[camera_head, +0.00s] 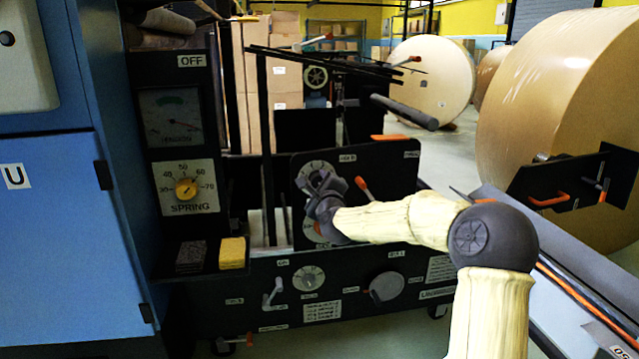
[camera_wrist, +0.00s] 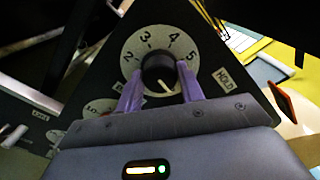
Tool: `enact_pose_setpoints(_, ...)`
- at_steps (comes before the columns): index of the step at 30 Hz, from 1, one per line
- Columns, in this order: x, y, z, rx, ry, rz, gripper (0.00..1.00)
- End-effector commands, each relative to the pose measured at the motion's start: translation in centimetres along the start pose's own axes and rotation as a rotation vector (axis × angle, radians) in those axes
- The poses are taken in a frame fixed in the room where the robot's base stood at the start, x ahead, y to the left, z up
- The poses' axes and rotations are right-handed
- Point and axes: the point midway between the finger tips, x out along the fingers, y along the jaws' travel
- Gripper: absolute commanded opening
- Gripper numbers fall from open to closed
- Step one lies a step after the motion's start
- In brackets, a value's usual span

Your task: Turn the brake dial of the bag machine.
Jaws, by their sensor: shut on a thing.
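The brake dial (camera_wrist: 160,72) shows in the wrist view as a black round knob on a pale disc numbered 2 to 5. Its white pointer line aims down and slightly right, toward my palm. My gripper (camera_wrist: 159,82) has its two purple fingers on either side of the knob, shut on it. In the head view the pale dial disc (camera_head: 312,172) shows on the black panel of the bag machine (camera_head: 385,165). My gripper (camera_head: 325,188) covers most of the knob there, and my arm reaches in from the right.
An orange-handled lever (camera_head: 362,184) stands just right of the dial. A spring dial (camera_head: 187,188) and a tension gauge (camera_head: 171,117) are on the left column. Several knobs and levers sit on the lower panel. A large kraft roll (camera_head: 560,110) stands at the right.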

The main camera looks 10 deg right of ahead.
Motion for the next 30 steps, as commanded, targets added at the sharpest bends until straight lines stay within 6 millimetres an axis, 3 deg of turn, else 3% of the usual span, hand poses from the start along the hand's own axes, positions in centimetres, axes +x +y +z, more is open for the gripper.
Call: enact_pose_setpoints(30, -0.03, -0.01, 0.23, -0.953, -0.003, 0.002, 0.15)
